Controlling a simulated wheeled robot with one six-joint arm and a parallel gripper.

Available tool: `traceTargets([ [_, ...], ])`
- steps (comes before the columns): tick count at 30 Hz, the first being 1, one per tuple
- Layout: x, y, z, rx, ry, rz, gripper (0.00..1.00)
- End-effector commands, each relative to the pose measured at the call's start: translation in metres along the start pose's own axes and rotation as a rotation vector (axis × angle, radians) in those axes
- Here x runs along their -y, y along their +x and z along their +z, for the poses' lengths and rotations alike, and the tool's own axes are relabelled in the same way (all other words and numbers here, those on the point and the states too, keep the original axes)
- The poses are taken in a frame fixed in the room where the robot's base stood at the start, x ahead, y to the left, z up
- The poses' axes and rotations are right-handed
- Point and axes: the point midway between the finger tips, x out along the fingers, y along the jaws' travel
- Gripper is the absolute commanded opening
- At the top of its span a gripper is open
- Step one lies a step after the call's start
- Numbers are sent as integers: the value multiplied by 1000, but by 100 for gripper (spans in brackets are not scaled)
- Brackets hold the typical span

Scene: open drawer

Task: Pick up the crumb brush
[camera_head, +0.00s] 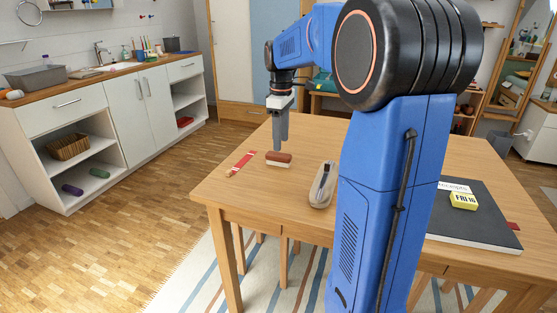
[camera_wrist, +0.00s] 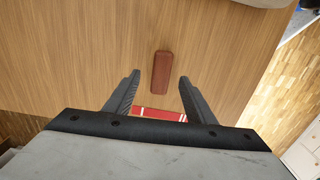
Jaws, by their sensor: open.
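The crumb brush (camera_head: 279,159) lies on the wooden table near its far left part, brown back up and pale bristles down. In the wrist view its brown back (camera_wrist: 162,66) stands lengthwise, between and a little beyond my fingertips. My gripper (camera_head: 280,146) points down just above the brush in the head view. In the wrist view my gripper (camera_wrist: 158,78) is open, with one finger to each side of the brush and nothing held. The exact height over the brush is hard to tell.
A red and white strip (camera_head: 241,163) lies just left of the brush; it also shows in the wrist view (camera_wrist: 158,114). A beige tray with a dark item (camera_head: 322,186) stands to the right. A dark board (camera_head: 472,215) bears a yellow block (camera_head: 463,201).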

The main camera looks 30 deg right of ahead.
Motion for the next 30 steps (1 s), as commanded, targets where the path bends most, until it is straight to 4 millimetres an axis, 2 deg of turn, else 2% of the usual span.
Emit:
traceTargets([
  [8,1,18,0,0,0,0,50],
  [18,3,59,-1,0,0,0,50],
  [28,3,66,-1,-1,0,1,50],
  [29,3,66,-1,-1,0,1,45],
  [30,3,66,-1,-1,0,1,36],
])
